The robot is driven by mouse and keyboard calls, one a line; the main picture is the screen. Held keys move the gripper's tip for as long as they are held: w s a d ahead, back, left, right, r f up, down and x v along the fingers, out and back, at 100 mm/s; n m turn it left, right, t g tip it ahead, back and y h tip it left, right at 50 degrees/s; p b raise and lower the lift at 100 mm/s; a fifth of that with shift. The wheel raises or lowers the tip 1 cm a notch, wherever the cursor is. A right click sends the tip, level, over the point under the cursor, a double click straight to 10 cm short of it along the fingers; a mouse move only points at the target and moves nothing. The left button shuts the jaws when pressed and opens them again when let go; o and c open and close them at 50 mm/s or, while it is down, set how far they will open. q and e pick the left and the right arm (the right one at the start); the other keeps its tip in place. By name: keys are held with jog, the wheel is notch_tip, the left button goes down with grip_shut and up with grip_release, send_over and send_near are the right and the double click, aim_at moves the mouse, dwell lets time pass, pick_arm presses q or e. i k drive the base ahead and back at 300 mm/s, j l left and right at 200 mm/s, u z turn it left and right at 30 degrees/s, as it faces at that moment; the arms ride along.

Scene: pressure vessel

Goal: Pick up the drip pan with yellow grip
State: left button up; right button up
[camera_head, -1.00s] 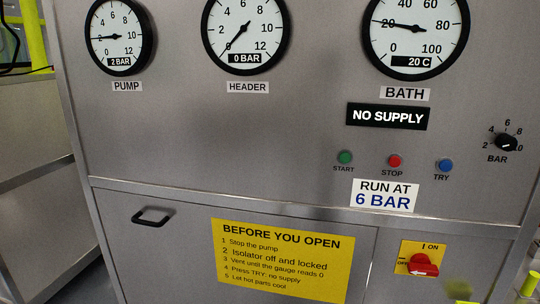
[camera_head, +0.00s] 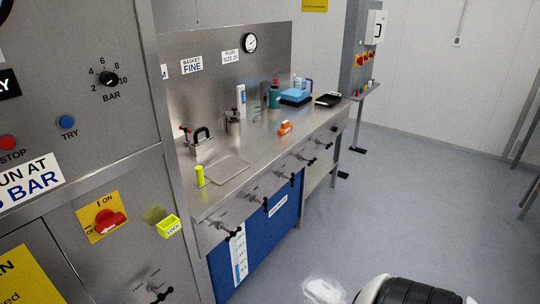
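The drip pan (camera_head: 226,169) looks like a shallow grey metal tray lying flat on the near end of the steel bench. An upright yellow grip (camera_head: 199,176) stands at its left front corner; I cannot tell clearly how the two join. Neither gripper shows. A black and white part at the bottom right edge looks like my own arm, with no fingers visible. Nothing is seen touching the pan.
A control cabinet (camera_head: 120,150) stands at the left.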

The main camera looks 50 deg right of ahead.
aim_at(220, 171)
jog(key=z, duration=1.3)
jog(key=i+l+u, duration=0.25)
jog(key=i+l, duration=0.25)
jog(key=i+l+u, duration=0.25)
jog(key=i+l, duration=0.35)
jog(key=i, duration=0.05)
